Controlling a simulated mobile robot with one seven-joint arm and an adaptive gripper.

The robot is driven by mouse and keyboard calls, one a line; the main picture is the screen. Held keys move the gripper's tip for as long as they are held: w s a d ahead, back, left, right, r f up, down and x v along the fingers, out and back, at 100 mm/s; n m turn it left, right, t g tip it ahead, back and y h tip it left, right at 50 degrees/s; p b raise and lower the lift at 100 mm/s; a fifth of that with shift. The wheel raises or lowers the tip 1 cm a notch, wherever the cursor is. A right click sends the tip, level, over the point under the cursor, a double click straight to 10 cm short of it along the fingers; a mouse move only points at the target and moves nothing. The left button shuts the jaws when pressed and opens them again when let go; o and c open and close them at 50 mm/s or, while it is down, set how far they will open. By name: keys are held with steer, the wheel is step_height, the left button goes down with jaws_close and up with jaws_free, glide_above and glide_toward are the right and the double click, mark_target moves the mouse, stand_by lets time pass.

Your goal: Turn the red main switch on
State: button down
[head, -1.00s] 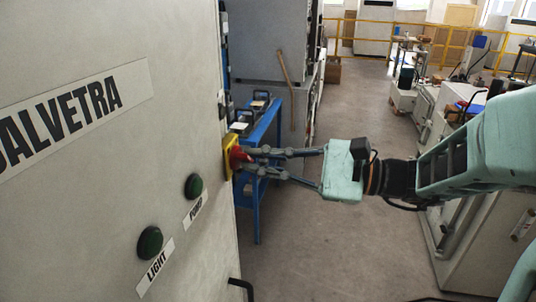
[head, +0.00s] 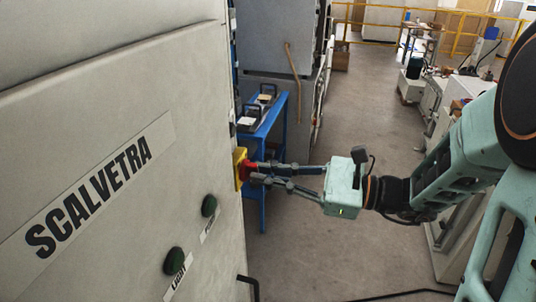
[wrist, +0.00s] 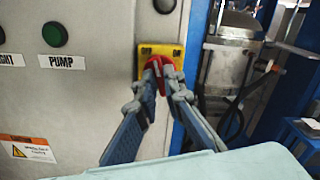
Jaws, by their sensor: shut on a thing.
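The red main switch (head: 248,170) sits on a yellow plate (head: 239,160) on the right edge of the grey cabinet face. In the wrist view the red knob (wrist: 157,68) stands between my fingertips, with the yellow plate (wrist: 174,50) behind it. My gripper (head: 256,173) reaches in from the right and is shut on the knob. The fingertips (wrist: 160,80) hide part of the knob, so its exact angle is hard to tell.
A black bent handle (head: 248,284) sticks out below. A blue bench (head: 268,135) stands just behind the cabinet edge. The floor (head: 350,120) to the right is open.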

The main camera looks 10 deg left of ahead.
steer(key=shift+m+p, duration=6.4)
steer(key=shift+p, duration=2)
steer(key=c, duration=2)
jaws_free()
steer(key=shift+c, duration=0.2)
steer(key=s+d, duration=0.1)
steer(key=d, duration=1.1)
